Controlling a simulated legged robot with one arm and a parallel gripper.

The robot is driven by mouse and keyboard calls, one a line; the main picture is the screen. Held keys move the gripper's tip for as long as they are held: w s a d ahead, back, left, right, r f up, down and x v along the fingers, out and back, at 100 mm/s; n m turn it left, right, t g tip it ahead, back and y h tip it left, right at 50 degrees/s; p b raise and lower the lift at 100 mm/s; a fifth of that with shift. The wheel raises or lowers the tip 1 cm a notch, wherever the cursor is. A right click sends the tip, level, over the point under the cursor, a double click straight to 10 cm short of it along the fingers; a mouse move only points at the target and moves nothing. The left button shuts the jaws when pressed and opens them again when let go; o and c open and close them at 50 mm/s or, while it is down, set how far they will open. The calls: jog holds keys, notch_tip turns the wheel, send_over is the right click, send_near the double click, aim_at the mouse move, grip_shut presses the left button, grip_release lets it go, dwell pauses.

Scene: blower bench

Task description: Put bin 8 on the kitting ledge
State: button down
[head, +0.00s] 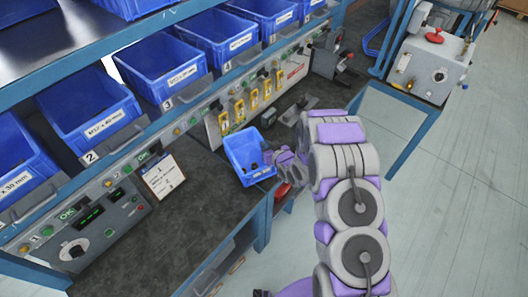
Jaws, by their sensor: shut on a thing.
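A small blue bin (240,149) is held over the front edge of the dark bench top, tilted, with its open side facing me. A dark item seems to lie inside it. No number on this bin can be read, so I cannot tell from it that it is bin 8. My gripper (277,162) is shut on the bin's right side; its fingertips are partly hidden by the bin and by my wrist. I cannot tell which surface is the kitting ledge.
A row of larger blue bins (168,66) stands on a shelf with number tags above the bench. Yellow-tagged switches (239,110), a control panel (87,218) and a paper card (163,177) line the bench back. The bench top (205,215) is clear at front left. A grey machine (432,65) stands right.

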jog(key=f, duration=0.1)
jog(key=f+b, duration=0.1)
jog(key=f, duration=0.1)
jog(key=shift+w+d+f, duration=0.1)
jog(key=shift+d+f, duration=0.05)
jog(key=shift+d, duration=0.2)
jog(key=shift+a, duration=0.5)
jog(key=c, duration=1.7)
grip_release()
jog(key=shift+a+f, duration=0.1)
jog(key=shift+a, duration=0.05)
jog(key=shift+o, duration=2.3)
jog(key=shift+d, duration=0.7)
jog(key=shift+a, duration=0.4)
jog(key=p+v, duration=0.1)
jog(key=v, duration=1.1)
jog(key=shift+p, duration=0.3)
jog(key=shift+d, duration=0.15)
